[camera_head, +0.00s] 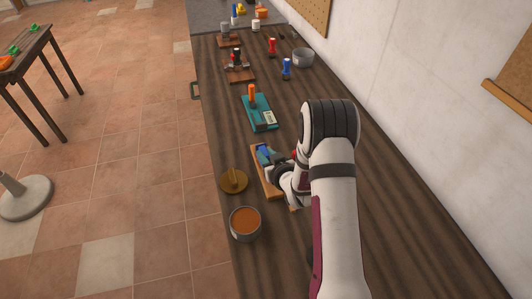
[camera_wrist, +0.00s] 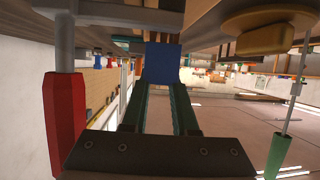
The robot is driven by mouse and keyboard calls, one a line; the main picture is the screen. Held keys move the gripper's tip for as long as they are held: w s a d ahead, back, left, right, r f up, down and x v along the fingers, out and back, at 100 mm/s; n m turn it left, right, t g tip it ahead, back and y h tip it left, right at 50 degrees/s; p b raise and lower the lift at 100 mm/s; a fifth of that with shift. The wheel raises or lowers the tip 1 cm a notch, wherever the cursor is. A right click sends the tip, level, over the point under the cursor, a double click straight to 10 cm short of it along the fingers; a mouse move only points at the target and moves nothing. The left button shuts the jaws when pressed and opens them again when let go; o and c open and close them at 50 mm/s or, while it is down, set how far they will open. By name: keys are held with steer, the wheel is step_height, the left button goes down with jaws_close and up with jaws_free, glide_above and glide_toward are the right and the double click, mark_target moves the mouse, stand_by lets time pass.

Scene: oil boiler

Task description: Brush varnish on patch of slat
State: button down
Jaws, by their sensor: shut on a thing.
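My gripper (camera_wrist: 160,85) is shut on a blue piece (camera_wrist: 160,62), which may be the handle of the brush; no bristles can be made out. In the head view my gripper (camera_head: 268,157) is low over a light wooden slat (camera_head: 258,174) on the bench, and my wrist hides part of the slat. I cannot tell whether the held piece touches it. A pot (camera_head: 245,223) of orange-brown liquid stands open near the bench's left edge. A round brown lid (camera_head: 234,181) with a raised grip lies just behind the pot. No patch on the slat can be made out.
A red-handled tool (camera_wrist: 65,110) stands close beside my gripper in the wrist view. A teal block (camera_head: 260,114) with an orange handle lies farther back. Several tools, a blue bottle-like thing (camera_head: 286,69) and a grey bowl (camera_head: 303,57) stand beyond. A wall bounds the right.

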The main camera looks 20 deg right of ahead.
mark_target(264, 147)
steer(key=shift+w, duration=1.5)
stand_by(1.6)
steer(key=shift+w+f, duration=0.1)
steer(key=shift+w, duration=1.35)
